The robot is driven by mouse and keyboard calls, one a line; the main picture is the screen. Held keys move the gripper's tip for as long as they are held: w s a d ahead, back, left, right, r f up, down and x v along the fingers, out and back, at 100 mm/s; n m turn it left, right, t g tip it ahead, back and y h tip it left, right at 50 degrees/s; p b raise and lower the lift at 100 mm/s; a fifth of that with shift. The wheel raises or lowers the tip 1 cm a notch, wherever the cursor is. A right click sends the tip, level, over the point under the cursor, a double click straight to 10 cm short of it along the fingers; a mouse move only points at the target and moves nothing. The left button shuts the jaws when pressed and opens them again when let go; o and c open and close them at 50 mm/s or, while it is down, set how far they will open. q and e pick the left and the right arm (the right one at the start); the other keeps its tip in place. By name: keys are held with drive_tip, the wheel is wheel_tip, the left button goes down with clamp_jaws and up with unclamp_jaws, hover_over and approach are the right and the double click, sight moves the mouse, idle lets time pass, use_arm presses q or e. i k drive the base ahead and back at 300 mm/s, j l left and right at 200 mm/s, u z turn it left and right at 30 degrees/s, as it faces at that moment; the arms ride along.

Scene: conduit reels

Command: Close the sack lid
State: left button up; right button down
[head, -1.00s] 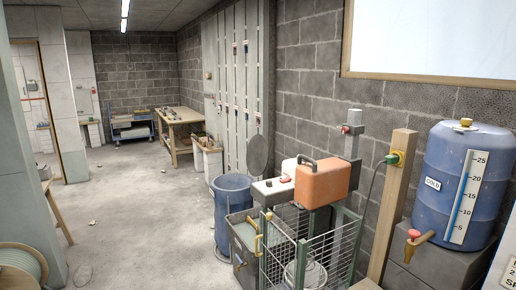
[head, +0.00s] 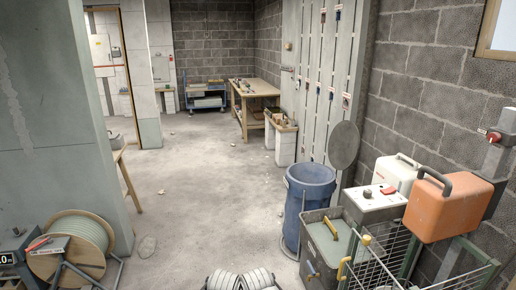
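A blue round sack or bin (head: 310,205) stands on the floor right of centre in the head view, and its top is open. A round grey lid (head: 343,146) stands raised, nearly upright, just behind and right of its rim. Whether a hinge joins the two is too small to tell.
A grey box (head: 326,240) and a wire cage (head: 385,265) stand right of the blue sack. A white-topped unit (head: 375,197) and an orange canister (head: 447,207) are beyond. A cable reel (head: 75,243) stands lower left. Open floor (head: 205,190) lies left of the sack.

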sight(343, 144)
drive_tip(key=i, duration=1.85)
drive_tip(key=i+j+z, duration=0.2)
drive_tip(key=i, duration=0.25)
drive_tip(key=i+j+z, duration=0.2)
drive_tip(key=i, duration=0.25)
drive_tip(key=i+j+z, duration=0.15)
drive_tip(key=i, duration=0.3)
drive_tip(key=i+j+z, duration=0.95)
drive_tip(key=k+l, duration=0.05)
